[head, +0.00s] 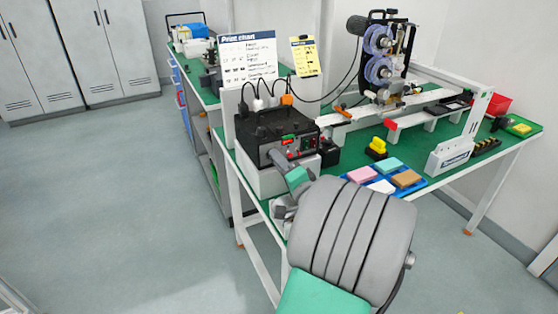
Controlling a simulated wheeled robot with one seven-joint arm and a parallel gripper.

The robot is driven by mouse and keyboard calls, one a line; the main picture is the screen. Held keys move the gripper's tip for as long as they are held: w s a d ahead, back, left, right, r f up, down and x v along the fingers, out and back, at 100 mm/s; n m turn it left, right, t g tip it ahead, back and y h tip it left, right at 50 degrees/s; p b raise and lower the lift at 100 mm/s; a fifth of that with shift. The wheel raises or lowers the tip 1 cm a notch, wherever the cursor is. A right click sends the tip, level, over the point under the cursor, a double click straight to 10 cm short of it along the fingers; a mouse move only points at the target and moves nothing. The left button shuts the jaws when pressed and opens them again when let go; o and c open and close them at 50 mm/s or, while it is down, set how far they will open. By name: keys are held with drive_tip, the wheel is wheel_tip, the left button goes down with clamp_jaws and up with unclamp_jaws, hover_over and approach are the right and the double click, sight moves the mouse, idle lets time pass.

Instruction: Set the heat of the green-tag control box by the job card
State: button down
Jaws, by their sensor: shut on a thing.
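The black control box (275,133) sits on a white block at the near left end of the green bench. Its front has a small green mark (291,138), which may be the tag, and small red and green spots. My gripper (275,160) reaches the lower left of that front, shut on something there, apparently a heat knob. The knob and its setting are hidden behind my fingers. A yellow card (304,57), probably the job card, hangs at the back beside a white print chart (247,58). Their small text is unreadable from here.
Plugs and cables (260,100) rise behind the box. A printing machine with blue reels (380,65) and a conveyor stands behind to the right. A blue tray (411,188) with coloured pads and a yellow-handled stamp (378,146) lie to the right. Floor at left is clear.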

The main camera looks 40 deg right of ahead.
drive_tip(key=c, duration=1.2)
unclamp_jaws()
drive_tip(key=shift+o, duration=0.2)
drive_tip(key=shift+s, duration=0.1)
drive_tip(key=b+v, duration=0.1)
drive_tip(key=v, duration=0.6)
drive_tip(key=shift+d+f+b, duration=0.1)
drive_tip(key=shift+f+b, duration=0.05)
drive_tip(key=shift+b, duration=0.25)
drive_tip(key=shift+s, duration=0.3)
